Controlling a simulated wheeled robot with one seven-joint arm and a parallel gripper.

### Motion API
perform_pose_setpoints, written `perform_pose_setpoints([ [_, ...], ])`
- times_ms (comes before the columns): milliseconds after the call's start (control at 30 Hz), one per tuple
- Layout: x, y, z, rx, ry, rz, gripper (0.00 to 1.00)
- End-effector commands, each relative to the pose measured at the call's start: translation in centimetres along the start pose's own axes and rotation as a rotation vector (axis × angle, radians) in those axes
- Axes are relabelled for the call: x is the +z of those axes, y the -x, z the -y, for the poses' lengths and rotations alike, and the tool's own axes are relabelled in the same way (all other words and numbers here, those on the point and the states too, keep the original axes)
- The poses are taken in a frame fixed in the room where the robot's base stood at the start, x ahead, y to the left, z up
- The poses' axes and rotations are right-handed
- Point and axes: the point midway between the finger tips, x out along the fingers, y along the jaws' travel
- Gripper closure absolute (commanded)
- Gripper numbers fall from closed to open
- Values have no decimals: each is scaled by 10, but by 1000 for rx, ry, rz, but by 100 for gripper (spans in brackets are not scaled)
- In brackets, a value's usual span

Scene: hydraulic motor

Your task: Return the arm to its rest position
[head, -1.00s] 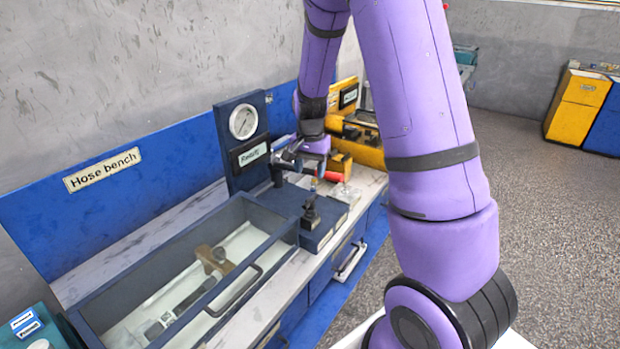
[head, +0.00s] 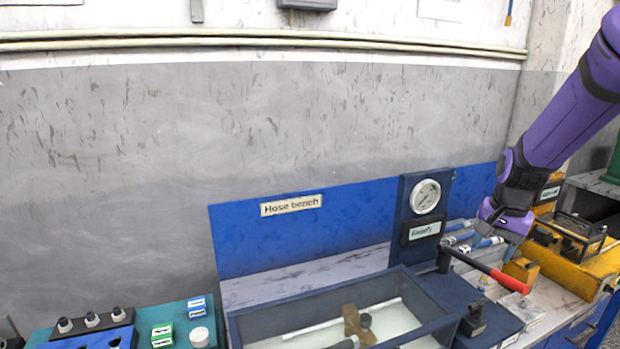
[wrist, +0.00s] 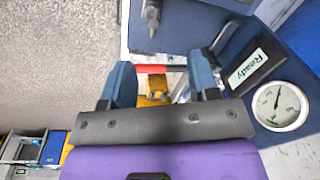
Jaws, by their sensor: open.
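My arm is purple with black bands and comes in from the right edge of the head view. My gripper (head: 474,240) is at its end, above the bench and just right of the gauge panel. In the wrist view, the two blue-grey fingers of my gripper (wrist: 160,84) stand apart. Nothing is held between them. A red-handled lever (head: 492,272) lies below and beside the gripper. Part of its red handle (wrist: 151,68) shows beyond the fingers in the wrist view. I cannot tell the exact gap between fingers and lever.
A gauge panel (head: 406,192) with a "Ready" sign (head: 424,231) stands close to the gripper. A dark blue open tray (head: 258,325) sits in front. A yellow machine (head: 580,262) is at right. The grey wall (head: 110,160) is behind the bench.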

Motion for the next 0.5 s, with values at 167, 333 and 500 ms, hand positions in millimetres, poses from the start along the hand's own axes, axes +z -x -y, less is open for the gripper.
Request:
perform_pose_setpoints([
  [167, 34, 50, -2, -54, 128, -41, 45],
  [333, 69, 89, -9, -91, 252, -83, 45],
  [500, 105, 121, -21, -118, 375, -135, 45],
])
